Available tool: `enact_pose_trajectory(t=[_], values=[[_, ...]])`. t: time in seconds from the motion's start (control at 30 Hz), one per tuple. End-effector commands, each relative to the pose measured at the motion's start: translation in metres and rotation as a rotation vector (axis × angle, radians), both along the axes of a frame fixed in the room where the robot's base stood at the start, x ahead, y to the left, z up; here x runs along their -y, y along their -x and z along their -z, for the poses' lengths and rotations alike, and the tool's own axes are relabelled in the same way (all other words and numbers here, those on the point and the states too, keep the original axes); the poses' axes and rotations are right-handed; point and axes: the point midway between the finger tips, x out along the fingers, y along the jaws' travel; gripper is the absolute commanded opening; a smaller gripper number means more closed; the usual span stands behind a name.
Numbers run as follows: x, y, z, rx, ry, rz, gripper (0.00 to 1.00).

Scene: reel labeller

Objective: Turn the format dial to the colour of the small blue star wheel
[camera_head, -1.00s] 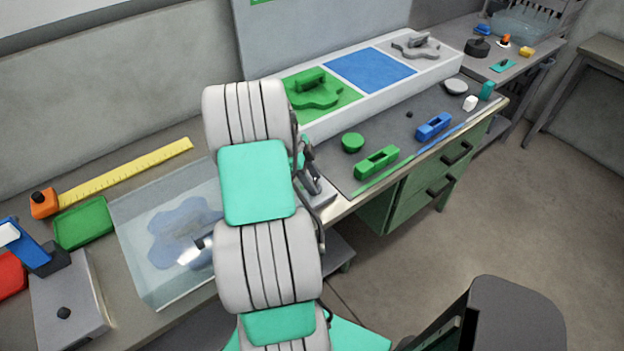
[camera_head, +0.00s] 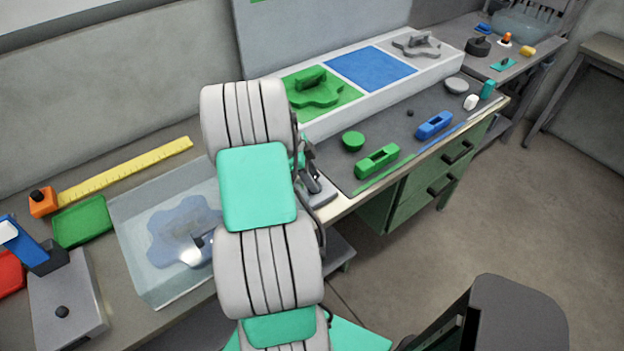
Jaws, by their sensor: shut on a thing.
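A blue star-shaped wheel (camera_head: 170,222) lies inside a clear box (camera_head: 150,295) left of my arm. A pale highlight and a dark hub show on it. My gripper (camera_head: 316,184) is partly hidden behind my own arm, low over a small grey plate (camera_head: 325,197) at the bench's front edge. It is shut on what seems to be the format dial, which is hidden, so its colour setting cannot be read. A green star wheel (camera_head: 318,92) sits on a green panel, and a grey one (camera_head: 416,46) on a grey panel. The blue panel (camera_head: 370,68) between them is bare.
On the dark mat are a green block (camera_head: 377,161), a blue block (camera_head: 434,125) and a green disc (camera_head: 353,141). A yellow ruler (camera_head: 125,170), a green tray (camera_head: 83,222) and a grey box with a black knob (camera_head: 62,312) are left. A dark chair back (camera_head: 510,315) stands front right.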

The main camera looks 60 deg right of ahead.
Motion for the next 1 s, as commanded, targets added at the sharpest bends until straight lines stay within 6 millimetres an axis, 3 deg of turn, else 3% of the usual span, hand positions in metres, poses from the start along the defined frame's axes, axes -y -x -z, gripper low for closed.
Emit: enact_pose_trajectory(t=[0.6, 1.0], values=[[-0.0016, 0.0015, 0.0014, 0.003, 0.005, -0.480, 0.00], [-0.0022, 0.0023, -0.0002, 0.001, 0.004, -0.675, 0.00]])
